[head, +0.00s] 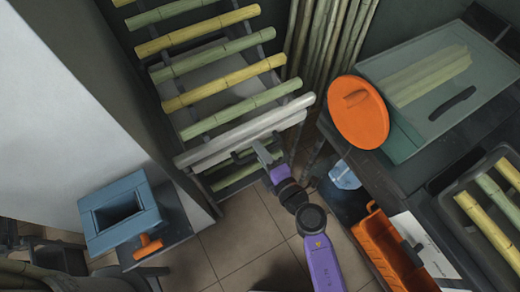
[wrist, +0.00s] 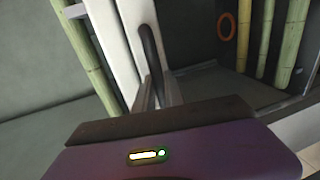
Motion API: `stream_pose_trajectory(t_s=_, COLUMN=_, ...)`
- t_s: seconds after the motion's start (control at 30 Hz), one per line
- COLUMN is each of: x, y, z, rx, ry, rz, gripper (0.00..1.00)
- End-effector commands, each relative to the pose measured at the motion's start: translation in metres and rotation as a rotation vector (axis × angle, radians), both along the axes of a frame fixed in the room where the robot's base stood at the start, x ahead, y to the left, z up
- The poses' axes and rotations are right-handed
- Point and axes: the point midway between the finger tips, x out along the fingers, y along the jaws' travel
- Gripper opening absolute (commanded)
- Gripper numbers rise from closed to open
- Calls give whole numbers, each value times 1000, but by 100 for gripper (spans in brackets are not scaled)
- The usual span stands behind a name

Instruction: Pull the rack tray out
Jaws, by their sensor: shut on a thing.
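The rack (head: 210,120) stands at the upper middle of the head view, with yellow and green cane lengths across its levels. The rack tray has a pale grey-white front (head: 245,131), which also shows upright in the wrist view (wrist: 113,50). A dark curved handle (wrist: 151,52) stands out from that front. My gripper (head: 258,146) is at the tray front, shut on the handle. In the wrist view my gripper (wrist: 157,92) meets the lower part of the handle; the exact finger contact is hard to see.
A blue box-like hopper (head: 122,212) stands at the lower left. At right are an orange lid (head: 357,112), a clear green bin (head: 440,85) and an orange toolbox (head: 385,250). Upright canes (head: 330,40) stand behind. Tiled floor (head: 235,245) is open in front of the rack.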

Motion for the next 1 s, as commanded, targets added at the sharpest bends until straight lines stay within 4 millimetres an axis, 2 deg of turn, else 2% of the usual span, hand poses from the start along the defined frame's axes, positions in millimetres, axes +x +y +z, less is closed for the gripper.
stream_pose_trajectory(t_s=0.13, x=-10, y=-6, z=0, rx=0, ry=2, rz=0, gripper=0)
stream_pose_trajectory(t_s=0.27, x=-31, y=-20, z=0, rx=1, ry=5, rz=-2, gripper=0)
stream_pose_trajectory(t_s=0.7, x=-146, y=-98, z=-2, rx=-3, ry=6, rz=-1, gripper=0)
stream_pose_trajectory(t_s=1.0, x=-208, y=-141, z=-2, rx=-4, ry=3, rz=-1, gripper=0)
